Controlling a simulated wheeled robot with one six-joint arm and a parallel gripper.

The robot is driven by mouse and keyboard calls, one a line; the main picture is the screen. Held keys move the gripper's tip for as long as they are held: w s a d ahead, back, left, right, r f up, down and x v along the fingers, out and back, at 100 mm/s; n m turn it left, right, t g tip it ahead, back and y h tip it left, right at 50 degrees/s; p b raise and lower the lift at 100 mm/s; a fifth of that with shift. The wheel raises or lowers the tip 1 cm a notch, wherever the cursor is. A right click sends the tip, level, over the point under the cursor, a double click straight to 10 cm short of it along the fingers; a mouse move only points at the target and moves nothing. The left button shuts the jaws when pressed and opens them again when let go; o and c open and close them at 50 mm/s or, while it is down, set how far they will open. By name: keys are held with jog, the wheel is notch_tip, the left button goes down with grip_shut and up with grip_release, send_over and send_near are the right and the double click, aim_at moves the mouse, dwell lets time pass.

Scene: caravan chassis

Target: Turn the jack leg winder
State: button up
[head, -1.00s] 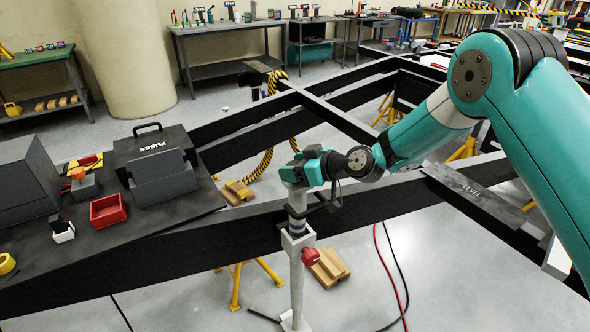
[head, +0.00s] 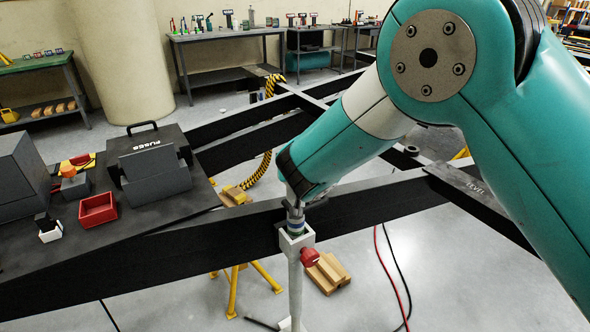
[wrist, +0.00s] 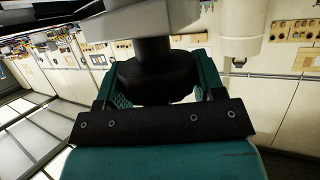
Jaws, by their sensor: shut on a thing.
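The jack leg (head: 296,270) is a pale upright post at the black chassis beam, with a red part (head: 309,256) on its side. My gripper (wrist: 152,64) is shut on this grip, with a teal finger on either side.
The black chassis beam (head: 365,207) runs just behind the leg. A dark deck at left carries a fuse box (head: 150,170), a red tray (head: 98,209) and other items. A yellow stand (head: 235,290), wood blocks (head: 327,272) and red and black cables lie below.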

jog(key=shift+f+m+h+b, duration=0.15)
jog(key=shift+m+h+b, duration=0.35)
jog(key=shift+h+b, duration=0.1)
jog(key=o, duration=0.9)
jog(key=b+v, duration=0.3)
jog(key=v, duration=1.4)
jog(key=shift+s+a, duration=0.15)
jog(key=shift+s, duration=0.1)
